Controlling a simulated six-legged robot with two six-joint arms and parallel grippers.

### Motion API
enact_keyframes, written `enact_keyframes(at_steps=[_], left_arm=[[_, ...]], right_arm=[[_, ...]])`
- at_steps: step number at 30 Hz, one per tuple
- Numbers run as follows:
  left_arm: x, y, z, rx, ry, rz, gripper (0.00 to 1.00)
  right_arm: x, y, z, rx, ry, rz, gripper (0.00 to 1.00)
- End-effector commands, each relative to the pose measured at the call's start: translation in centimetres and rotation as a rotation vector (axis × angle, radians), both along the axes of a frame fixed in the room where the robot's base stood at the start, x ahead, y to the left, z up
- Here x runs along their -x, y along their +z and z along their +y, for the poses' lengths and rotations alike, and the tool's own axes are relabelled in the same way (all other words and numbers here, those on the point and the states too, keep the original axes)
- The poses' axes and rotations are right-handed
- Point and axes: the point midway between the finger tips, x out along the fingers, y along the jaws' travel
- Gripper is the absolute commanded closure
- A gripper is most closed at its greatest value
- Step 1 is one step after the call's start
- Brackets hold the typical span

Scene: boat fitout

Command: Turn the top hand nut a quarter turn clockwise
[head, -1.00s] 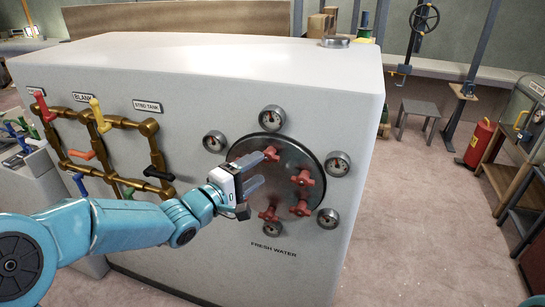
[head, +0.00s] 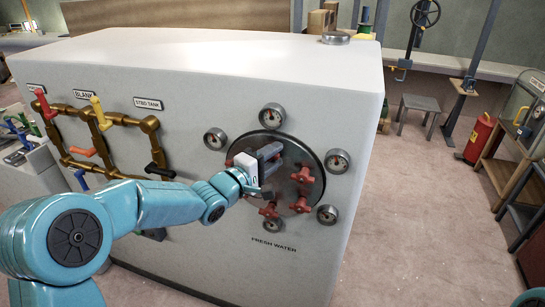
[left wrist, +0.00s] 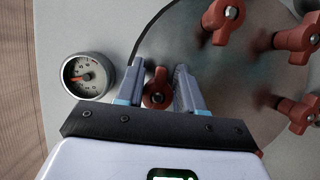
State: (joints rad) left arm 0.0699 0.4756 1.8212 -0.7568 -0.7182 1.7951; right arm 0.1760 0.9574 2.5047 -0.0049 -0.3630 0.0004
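A round dark hatch cover (head: 285,189) with several red hand nuts is set in the side of a white tank. My left gripper (head: 271,157) is over the cover's upper part and hides the top hand nut in the head view. In the left wrist view, a red hand nut (left wrist: 157,88), apparently the top one, sits between the two parted fingers of my left gripper (left wrist: 158,85). The fingers flank it closely; contact cannot be told. Other red nuts show at the right (head: 303,174), lower right (head: 300,205) and bottom (head: 269,210). My right gripper is not in view.
Several gauges ring the cover, including one above it (head: 272,116), which also seems to show beside my finger in the left wrist view (left wrist: 88,75). Brass pipes with coloured levers (head: 105,120) are on the left of the tank (head: 200,75). Open floor lies at right.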

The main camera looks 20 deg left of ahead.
Motion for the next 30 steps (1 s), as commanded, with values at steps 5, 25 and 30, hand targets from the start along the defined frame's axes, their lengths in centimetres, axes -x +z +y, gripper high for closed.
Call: enact_keyframes(at_steps=[5,25,30], left_arm=[[0.0,0.0,0.1,-0.023,0.002,-0.001,0.93],[0.0,-0.7,0.3,-0.531,0.002,-0.020,0.93],[0.0,-1.1,0.4,-0.691,0.004,-0.027,0.93]], right_arm=[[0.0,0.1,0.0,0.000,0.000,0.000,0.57],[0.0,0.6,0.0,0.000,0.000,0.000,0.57],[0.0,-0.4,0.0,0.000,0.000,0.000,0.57]])
